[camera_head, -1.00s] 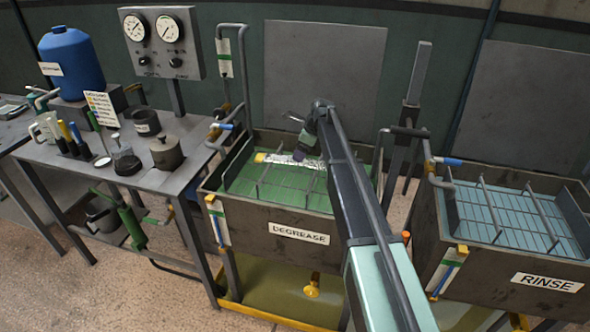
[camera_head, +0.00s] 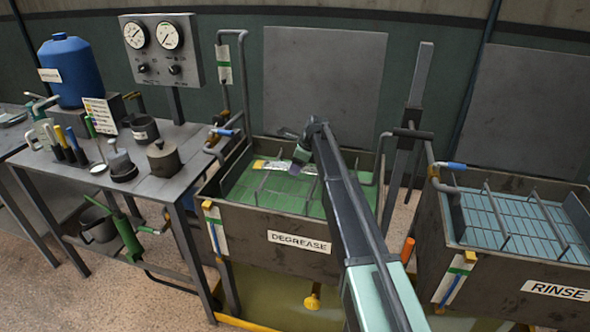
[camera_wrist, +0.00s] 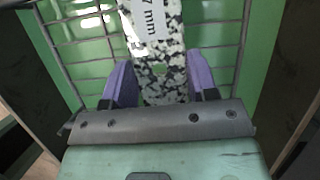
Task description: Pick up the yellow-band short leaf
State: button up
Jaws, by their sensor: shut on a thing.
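The yellow-band short leaf (camera_head: 272,166) is over the green rack area of the DEGREASE tank, with its yellow end at the left. In the wrist view the leaf (camera_wrist: 171,60) is a speckled black-and-white strip with a white label reading "7 mm" and a small hole near my gripper. My gripper (camera_wrist: 162,86) has its purple fingers on either side of the leaf and is shut on it. In the head view my gripper (camera_head: 300,158) is at the leaf's right end, partly hidden by my arm. I cannot tell how far the leaf is above the rack.
The DEGREASE tank (camera_head: 270,229) has wire dividers and raised walls around the leaf. The RINSE tank (camera_head: 470,265) stands to the right. A bench (camera_head: 150,187) with pots, tools and a blue jug (camera_head: 70,68) is at the left. A grey panel (camera_head: 322,85) stands behind.

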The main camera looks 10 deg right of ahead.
jog(key=shift+r, duration=0.1)
notch_tip(320, 180, up, 20)
jog(key=p, duration=2)
jog(key=shift+a, duration=0.1)
